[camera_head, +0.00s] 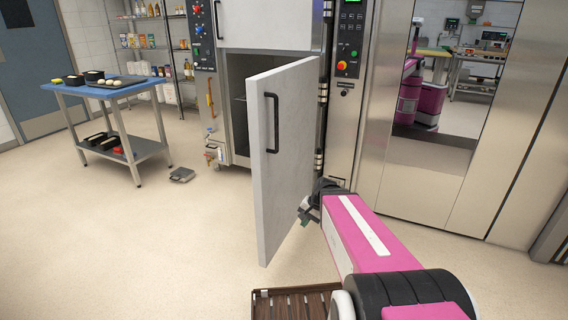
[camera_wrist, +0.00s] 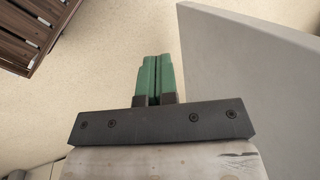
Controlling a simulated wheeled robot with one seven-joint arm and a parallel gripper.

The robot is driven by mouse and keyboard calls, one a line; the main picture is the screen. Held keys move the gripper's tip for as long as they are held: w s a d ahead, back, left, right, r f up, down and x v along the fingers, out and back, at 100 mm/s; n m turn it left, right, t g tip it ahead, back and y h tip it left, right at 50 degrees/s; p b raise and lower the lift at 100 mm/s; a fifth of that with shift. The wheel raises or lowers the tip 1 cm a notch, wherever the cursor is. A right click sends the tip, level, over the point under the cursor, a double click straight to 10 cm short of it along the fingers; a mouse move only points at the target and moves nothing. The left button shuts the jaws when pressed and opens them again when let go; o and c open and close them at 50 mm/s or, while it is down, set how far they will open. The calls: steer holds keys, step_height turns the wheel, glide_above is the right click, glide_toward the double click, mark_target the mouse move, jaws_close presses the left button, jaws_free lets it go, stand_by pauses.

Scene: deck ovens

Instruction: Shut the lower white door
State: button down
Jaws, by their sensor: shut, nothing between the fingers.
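Whether any part touches the door, I cannot tell.
The open oven chamber (camera_head: 238,110) is behind the door, below a closed upper white door (camera_head: 268,22). A brown slatted crate (camera_head: 290,304) lies on the floor in front. A blue-topped table (camera_head: 110,88) stands at left.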

steer(key=w+r+m+t+y, duration=0.3)
steer(key=w+r+m+y, duration=0.25)
steer(key=w+m, duration=0.4)
steer(key=m+t+y, duration=0.5)
steer(key=m+y, duration=0.1)
steer(key=m, duration=0.3)
glide_toward(277, 160)
steer(key=shift+h, duration=0.25)
steer(key=x, duration=0.7)
steer(key=shift+w+a, duration=0.15)
steer(key=shift+a, duration=0.1)
